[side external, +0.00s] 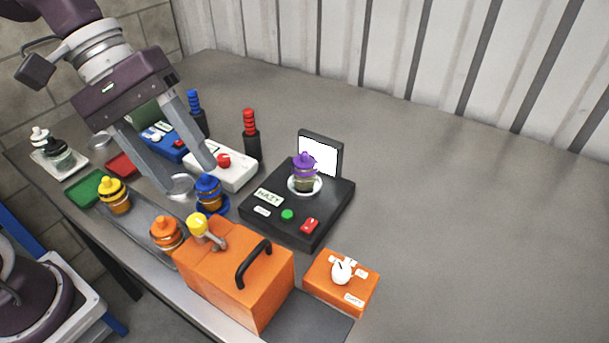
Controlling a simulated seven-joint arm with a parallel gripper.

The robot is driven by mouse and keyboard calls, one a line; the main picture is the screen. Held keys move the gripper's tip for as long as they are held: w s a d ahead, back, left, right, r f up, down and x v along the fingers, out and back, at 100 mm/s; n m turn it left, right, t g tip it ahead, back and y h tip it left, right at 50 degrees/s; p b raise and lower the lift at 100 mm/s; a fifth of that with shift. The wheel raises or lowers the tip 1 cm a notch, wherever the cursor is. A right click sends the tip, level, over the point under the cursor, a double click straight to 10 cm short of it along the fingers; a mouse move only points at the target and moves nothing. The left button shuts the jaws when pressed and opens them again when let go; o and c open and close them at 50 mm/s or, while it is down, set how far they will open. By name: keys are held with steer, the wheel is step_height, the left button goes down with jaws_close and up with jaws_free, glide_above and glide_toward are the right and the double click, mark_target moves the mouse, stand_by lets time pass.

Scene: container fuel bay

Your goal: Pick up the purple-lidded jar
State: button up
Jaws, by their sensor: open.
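The purple-lidded jar (304,172) stands upright on a round pale plate on top of the black device (327,206), in front of a small upright white screen. Its lower part holds something dark yellowish. My gripper (189,180) is open and empty, pointing down to the left of the jar. Its two fingers hang over the area by the blue-lidded jar and the white box, well apart from the purple-lidded jar.
A blue-lidded jar (209,192), yellow-lidded jar (115,196) and orange-lidded jar (166,234) stand near the front edge. An orange box with a black handle (235,279) and an orange knob box (341,284) stand in front. The table's right side is clear.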

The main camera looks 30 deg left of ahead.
steer(key=w+d+f+n+h, duration=0.1)
steer(key=w+f+n+h, duration=0.15)
steer(key=w, duration=0.25)
steer(key=w+f+n+h, duration=0.2)
steer(key=w+n, duration=0.2)
steer(key=w, duration=0.2)
steer(key=n+t+h, duration=0.3)
steer(key=n, duration=0.5)
glide_toward(298, 159)
steer(key=shift+y, duration=0.25)
steer(key=x, duration=0.4)
steer(key=shift+w+d+f, duration=0.1)
steer(key=shift+w+d, duration=0.05)
steer(key=x, duration=0.6)
steer(key=shift+d, duration=0.45)
jaws_close()
